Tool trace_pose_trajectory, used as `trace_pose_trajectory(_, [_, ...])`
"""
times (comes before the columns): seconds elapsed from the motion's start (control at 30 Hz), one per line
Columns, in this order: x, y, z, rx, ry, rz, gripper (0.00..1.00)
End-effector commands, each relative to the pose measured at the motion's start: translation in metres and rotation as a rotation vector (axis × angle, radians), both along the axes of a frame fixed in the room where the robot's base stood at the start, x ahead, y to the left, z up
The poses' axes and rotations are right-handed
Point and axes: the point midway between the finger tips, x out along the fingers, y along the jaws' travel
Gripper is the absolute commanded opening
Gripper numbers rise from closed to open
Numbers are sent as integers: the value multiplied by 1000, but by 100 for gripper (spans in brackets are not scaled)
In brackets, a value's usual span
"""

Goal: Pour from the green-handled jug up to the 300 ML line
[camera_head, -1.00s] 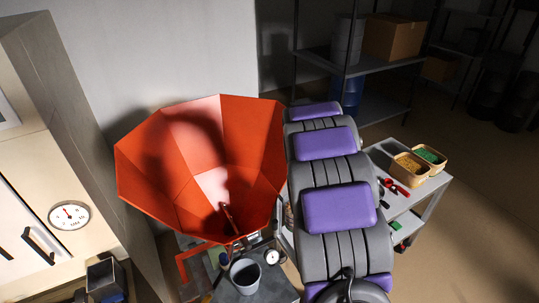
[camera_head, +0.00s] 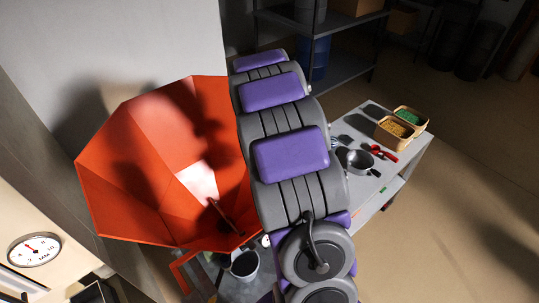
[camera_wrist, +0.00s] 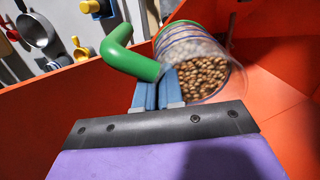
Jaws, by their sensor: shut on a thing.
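In the wrist view my gripper (camera_wrist: 160,92) is shut on the green handle (camera_wrist: 130,55) of a clear jug (camera_wrist: 190,40). The jug is tilted and holds brown pellets (camera_wrist: 205,78). Coloured bands ring it, but no 300 ML marking is readable. The jug is over or inside the orange hopper (camera_wrist: 275,60); I cannot tell how high. I cannot see pellets falling. In the head view the hopper (camera_head: 125,165) stands left of my arm, and my gripper and the jug are hidden. A grey cup (camera_head: 244,265) is by the hopper's lower end.
A side table (camera_head: 408,165) at the right carries a saucepan (camera_head: 358,162), red-handled tools (camera_head: 382,153), and tubs of yellow (camera_head: 394,132) and green (camera_head: 411,117) granules. A cabinet with a dial (camera_head: 34,249) is at the left. Open floor lies at the right.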

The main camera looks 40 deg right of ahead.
Motion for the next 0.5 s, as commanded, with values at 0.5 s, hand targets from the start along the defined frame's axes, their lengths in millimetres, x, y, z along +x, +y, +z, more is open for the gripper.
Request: trace_pose_trajectory(0.5, [0, -22, -22, -43, 38, 5, 0])
